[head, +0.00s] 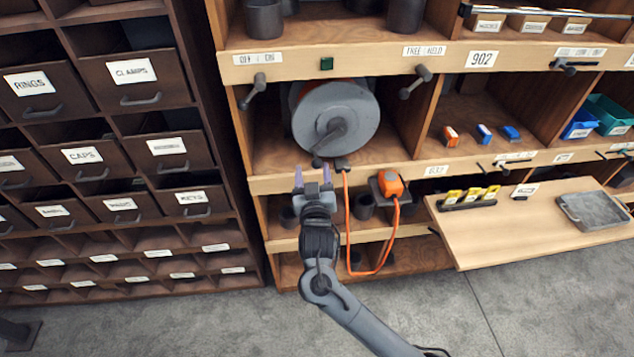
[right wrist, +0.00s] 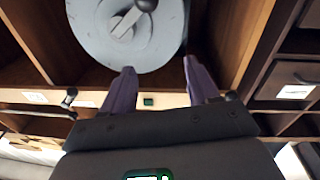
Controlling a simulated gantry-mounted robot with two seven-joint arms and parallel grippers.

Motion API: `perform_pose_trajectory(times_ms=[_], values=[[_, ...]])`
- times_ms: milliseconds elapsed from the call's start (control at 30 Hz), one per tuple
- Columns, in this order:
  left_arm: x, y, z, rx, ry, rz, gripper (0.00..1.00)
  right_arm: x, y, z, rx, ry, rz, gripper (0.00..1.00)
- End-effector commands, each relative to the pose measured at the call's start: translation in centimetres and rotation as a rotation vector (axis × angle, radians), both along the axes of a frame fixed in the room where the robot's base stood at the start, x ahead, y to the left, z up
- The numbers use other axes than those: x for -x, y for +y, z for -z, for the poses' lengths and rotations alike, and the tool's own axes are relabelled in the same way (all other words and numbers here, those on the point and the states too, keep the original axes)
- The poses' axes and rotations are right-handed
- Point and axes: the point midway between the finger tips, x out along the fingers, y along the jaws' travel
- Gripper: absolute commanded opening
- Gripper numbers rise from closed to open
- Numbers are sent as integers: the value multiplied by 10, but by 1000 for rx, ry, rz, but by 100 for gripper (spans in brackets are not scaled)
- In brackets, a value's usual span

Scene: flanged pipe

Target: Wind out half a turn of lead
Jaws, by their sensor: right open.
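The grey reel (head: 345,105) sits in an open bay of the wooden cabinet, with a crank (head: 335,132) on its face. The crank points down and slightly left, its dark knob (head: 317,161) at the reel's lower edge. Orange lead (head: 347,215) hangs from a dark outlet under the reel, loops low and rises to an orange plug (head: 391,184) in a dark holder. My right gripper (head: 313,170) is open and empty just below the knob. In the right wrist view the reel (right wrist: 95,40) and knob (right wrist: 146,5) lie beyond the open fingers (right wrist: 157,68). My left gripper is out of view.
Dark lever handles (head: 416,82) flank the reel bay, and a small green square (head: 327,64) is above it. A pull-out wooden board (head: 530,225) with a grey tray (head: 596,209) juts out at right. Labelled drawers (head: 130,78) fill the left.

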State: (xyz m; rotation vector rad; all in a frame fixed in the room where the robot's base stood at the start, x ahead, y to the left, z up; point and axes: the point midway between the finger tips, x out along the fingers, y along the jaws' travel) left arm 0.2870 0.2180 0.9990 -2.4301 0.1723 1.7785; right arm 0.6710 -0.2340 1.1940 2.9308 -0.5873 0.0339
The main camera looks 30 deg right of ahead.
Motion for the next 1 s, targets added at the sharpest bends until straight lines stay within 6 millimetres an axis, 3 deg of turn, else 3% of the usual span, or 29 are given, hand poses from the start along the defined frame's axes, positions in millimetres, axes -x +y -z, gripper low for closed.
perform_pose_trajectory(times_ms=[33,267,467,1000], values=[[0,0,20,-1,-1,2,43,3,-5,24,-24,4,14,60],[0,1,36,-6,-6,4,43,8,-10,57,-51,30,31,60],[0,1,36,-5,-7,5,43,-6,-17,59,-48,34,32,60],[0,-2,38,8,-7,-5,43,-78,-49,60,-48,36,30,60]])
